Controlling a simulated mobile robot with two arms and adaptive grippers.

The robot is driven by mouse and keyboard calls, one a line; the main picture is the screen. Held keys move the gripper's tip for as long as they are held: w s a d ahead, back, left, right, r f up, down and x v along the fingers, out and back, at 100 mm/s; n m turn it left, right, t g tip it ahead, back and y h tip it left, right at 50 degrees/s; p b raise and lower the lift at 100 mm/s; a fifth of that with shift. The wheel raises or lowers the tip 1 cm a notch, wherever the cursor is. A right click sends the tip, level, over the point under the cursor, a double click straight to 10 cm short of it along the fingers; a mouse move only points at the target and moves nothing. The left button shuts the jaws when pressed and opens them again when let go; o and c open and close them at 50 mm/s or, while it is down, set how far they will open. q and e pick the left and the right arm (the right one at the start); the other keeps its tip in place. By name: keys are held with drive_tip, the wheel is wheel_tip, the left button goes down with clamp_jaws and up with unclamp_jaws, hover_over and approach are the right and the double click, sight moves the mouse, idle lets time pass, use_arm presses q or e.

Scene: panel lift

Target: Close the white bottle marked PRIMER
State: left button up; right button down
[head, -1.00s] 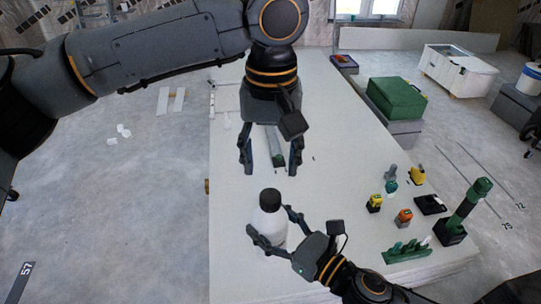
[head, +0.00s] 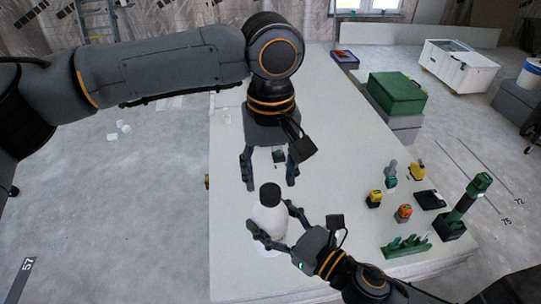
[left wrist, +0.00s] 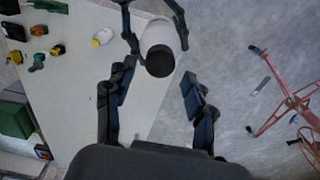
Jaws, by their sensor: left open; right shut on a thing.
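The white bottle (head: 268,218) has a black cap (head: 270,194) on top; I cannot tell how tightly the cap sits, and no lettering is readable. My right gripper (head: 271,224) is shut around the bottle's body and holds it roughly upright near the table's left side. My left gripper (head: 269,180) is open and empty, its fingers pointing down just above and behind the cap. In the left wrist view the black cap (left wrist: 160,62) lies just beyond the open left fingers (left wrist: 158,82), with the white body (left wrist: 160,34) behind it.
The pale table (head: 330,150) is mostly clear in the middle. At its right stand several small tools, a green rack (head: 406,247) and a tall green cylinder (head: 466,200). A green case (head: 397,94) stands beyond the right edge.

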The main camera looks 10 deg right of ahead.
sight(270, 190)
use_arm(q)
drive_tip(key=shift+f, duration=1.65)
clamp_jaws()
drive_tip(key=m, duration=1.1)
drive_tip(key=shift+m, duration=0.3)
drive_tip(key=m, duration=1)
drive_tip(key=shift+m, duration=0.3)
drive_tip(key=shift+o, duration=0.9)
unclamp_jaws()
